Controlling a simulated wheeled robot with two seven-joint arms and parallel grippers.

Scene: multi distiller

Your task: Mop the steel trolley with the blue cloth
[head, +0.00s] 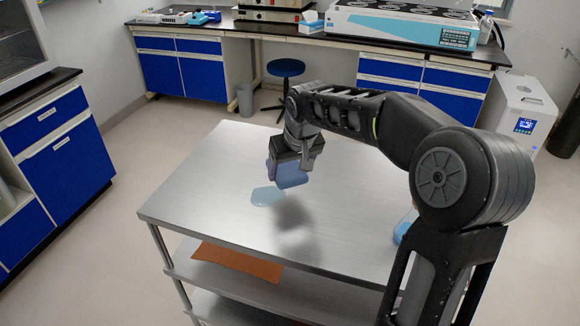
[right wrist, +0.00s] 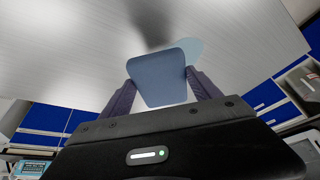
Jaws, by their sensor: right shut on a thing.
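The steel trolley (head: 190,205) stands in the middle of the head view, and its brushed top also fills much of the right wrist view (right wrist: 60,60). My right gripper (head: 292,172) is over the trolley top, shut on the blue cloth (head: 291,177). The cloth also shows between the two fingers in the right wrist view (right wrist: 160,78). A pale bluish wet patch (head: 267,196) lies on the top just left of the cloth; the cloth partly covers it in the right wrist view (right wrist: 190,50). I cannot tell whether the cloth touches the top. My left gripper is not in view.
An orange-brown sheet (head: 238,262) lies on the trolley's lower shelf. A light-blue object (head: 404,228) is at the right side of the top, partly behind my arm. A blue stool (head: 286,68) and lab benches stand behind. The left part of the top is clear.

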